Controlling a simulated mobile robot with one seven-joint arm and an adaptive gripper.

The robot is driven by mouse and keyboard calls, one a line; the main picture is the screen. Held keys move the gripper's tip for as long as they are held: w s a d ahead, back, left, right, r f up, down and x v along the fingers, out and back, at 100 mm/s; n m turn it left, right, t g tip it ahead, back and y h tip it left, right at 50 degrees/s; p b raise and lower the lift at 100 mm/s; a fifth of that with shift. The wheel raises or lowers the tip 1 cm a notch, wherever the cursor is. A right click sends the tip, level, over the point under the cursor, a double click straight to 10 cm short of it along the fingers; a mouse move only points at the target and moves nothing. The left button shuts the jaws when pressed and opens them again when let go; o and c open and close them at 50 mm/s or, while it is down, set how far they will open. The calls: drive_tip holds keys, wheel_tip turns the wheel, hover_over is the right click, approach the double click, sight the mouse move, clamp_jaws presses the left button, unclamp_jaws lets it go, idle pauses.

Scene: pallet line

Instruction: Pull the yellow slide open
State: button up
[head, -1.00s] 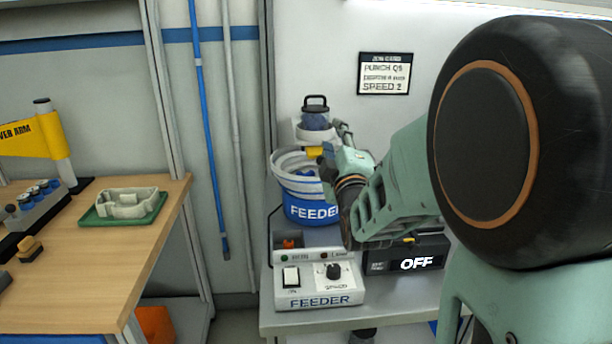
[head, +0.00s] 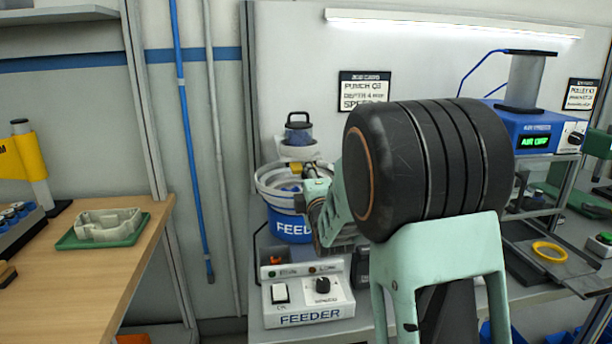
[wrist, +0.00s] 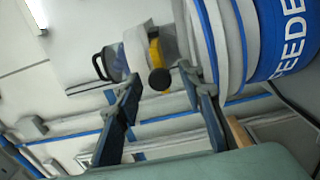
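The yellow slide (head: 293,168) sits under the blue hopper (head: 299,130), above the feeder bowl (head: 267,180). In the wrist view the yellow slide (wrist: 155,52) shows with a round black knob (wrist: 160,79) at its end. My gripper (wrist: 158,78) is open, its two fingers well apart, with the knob between the tips in the picture. I cannot tell whether the fingers reach around the knob or stop short of it. In the head view my gripper (head: 315,188) is close beside the slide and partly hides it.
The feeder control box (head: 308,300) stands on the bench below my arm. A wooden table with a green tray (head: 113,230) is at left. At right are a blue press (head: 535,130) and a yellow ring (head: 550,251). My arm hides the bench middle.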

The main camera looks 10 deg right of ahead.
drive_tip(key=shift+w, duration=0.75)
drive_tip(key=shift+c, duration=0.2)
clamp_jaws()
